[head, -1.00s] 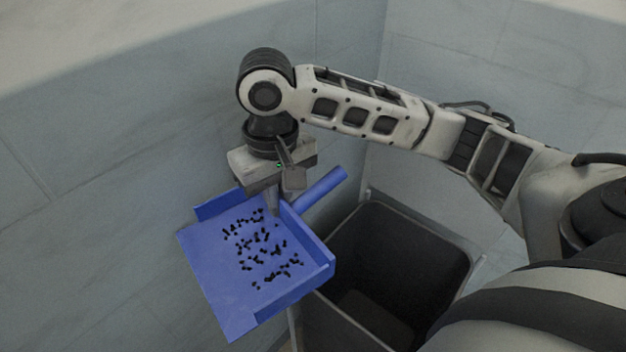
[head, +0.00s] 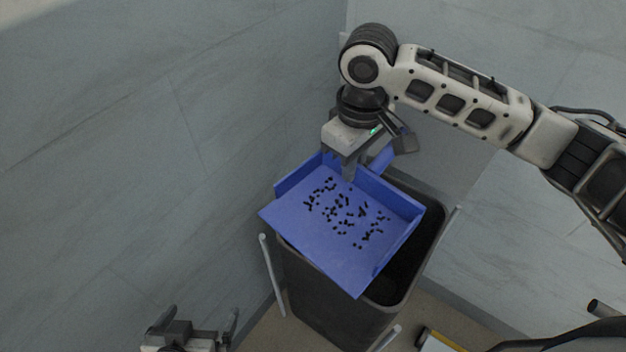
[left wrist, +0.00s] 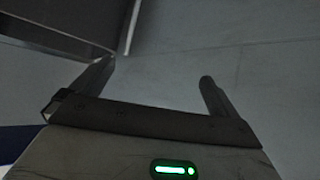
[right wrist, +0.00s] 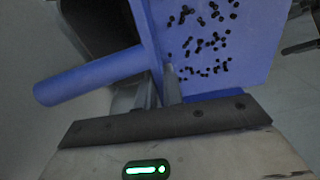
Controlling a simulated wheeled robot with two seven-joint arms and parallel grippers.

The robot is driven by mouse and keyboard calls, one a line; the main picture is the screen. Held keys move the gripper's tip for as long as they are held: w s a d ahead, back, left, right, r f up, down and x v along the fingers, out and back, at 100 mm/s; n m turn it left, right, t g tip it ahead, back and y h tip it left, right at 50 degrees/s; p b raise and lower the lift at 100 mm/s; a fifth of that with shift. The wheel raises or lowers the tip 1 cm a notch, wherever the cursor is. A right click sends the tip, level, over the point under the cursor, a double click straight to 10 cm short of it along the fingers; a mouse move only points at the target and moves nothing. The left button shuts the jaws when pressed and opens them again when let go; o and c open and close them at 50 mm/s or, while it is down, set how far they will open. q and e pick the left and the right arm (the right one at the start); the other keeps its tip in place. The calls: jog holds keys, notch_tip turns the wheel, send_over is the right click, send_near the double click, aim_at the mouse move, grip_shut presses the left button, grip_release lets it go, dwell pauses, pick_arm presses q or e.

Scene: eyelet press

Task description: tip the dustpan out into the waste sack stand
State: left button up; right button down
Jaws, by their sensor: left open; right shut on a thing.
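The blue dustpan (head: 310,238) carries several small black bits on its pan and looks roughly level in the head view. My right gripper (head: 347,172) is shut on the dustpan near its back wall, beside the handle. The right wrist view shows the dustpan's handle (right wrist: 90,78) and the fingers (right wrist: 158,92) at the back wall. The waste sack stand (head: 335,305) is a dark open bin with light rails; the dustpan hangs over its opening and hides much of it. My left gripper (head: 195,335) is open and empty at the lower left; its spread fingers show in the left wrist view (left wrist: 155,90).
Grey tiled walls (head: 120,170) stand close on the left and behind the stand. A yellow-edged object (head: 445,340) and a dark tube end (head: 600,308) show at the lower right. A strip of brown floor lies around the stand.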

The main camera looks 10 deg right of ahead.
jog(key=w+a+f+n, duration=0.1)
jog(key=f+n, duration=0.1)
jog(key=n, duration=0.1)
jog(key=w+a+f+n, duration=0.2)
jog(key=f+n, duration=0.1)
jog(key=n, duration=0.1)
jog(key=w+a+f+n+b, duration=0.1)
jog(key=f+n, duration=0.1)
jog(key=n, duration=0.2)
jog(key=shift+w+a+f, duration=0.35)
jog(key=shift+a, duration=0.05)
pick_arm(q)
jog(key=shift+d+f+b, duration=0.2)
jog(key=shift+f+b, duration=0.2)
jog(key=shift+b, duration=0.15)
pick_arm(e)
jog(key=w+a+f+n, duration=0.2)
jog(key=w+f+n, duration=0.2)
jog(key=n, duration=0.7)
jog(key=shift+w+a+f+n, duration=0.2)
jog(key=shift+f+n, duration=0.2)
jog(key=shift+f, duration=0.5)
pick_arm(q)
jog(key=shift+r+p, duration=0.15)
jog(key=shift+p, duration=0.15)
